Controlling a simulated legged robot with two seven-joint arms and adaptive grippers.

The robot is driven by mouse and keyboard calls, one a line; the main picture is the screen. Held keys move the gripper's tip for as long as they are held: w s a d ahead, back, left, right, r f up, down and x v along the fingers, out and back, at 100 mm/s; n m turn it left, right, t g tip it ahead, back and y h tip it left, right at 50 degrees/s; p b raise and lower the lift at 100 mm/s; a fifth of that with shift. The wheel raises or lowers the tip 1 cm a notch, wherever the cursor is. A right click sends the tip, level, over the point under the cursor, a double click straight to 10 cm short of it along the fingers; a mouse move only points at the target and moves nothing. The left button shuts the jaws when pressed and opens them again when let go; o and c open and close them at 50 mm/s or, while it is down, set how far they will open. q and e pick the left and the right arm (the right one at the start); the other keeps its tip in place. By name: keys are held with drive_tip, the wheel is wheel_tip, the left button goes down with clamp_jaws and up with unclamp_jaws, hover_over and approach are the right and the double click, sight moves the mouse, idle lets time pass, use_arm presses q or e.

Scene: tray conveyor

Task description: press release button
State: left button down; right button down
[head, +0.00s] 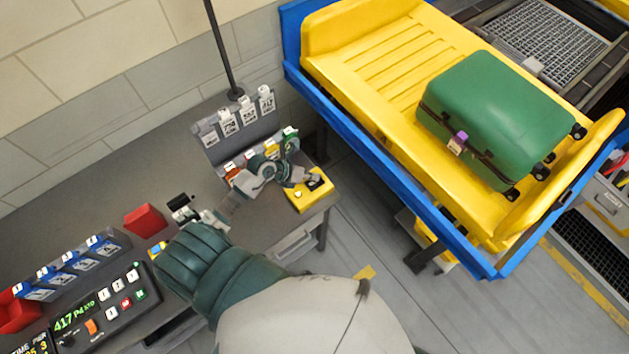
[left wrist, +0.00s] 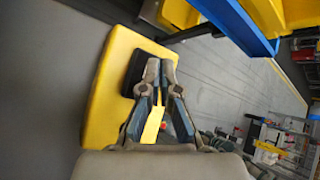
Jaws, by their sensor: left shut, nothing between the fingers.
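A yellow box (head: 311,201) with a black part (head: 319,183) on top stands at the right end of the grey worktable in the head view; I take it for the release button's housing. In the left wrist view the yellow box (left wrist: 104,107) lies ahead and left, with its black part (left wrist: 136,72) right by the fingertips. My left gripper (head: 282,172) is just left of the box in the head view. In the left wrist view the gripper (left wrist: 161,66) is shut and empty. I cannot tell whether it touches the black part. My right gripper is in neither view.
A green suitcase (head: 500,110) lies on a yellow tray (head: 345,30) in a blue-edged conveyor right of the table. A card rack (head: 240,130) stands behind the gripper.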

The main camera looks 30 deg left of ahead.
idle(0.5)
use_arm(q)
drive_tip(key=shift+f, duration=0.1)
drive_tip(key=shift+f, duration=0.3)
drive_tip(key=shift+f+b, duration=0.3)
drive_tip(key=shift+f, duration=0.15)
idle(0.6)
idle(0.3)
drive_tip(key=shift+r+p, duration=0.9)
drive_tip(key=shift+p, duration=0.1)
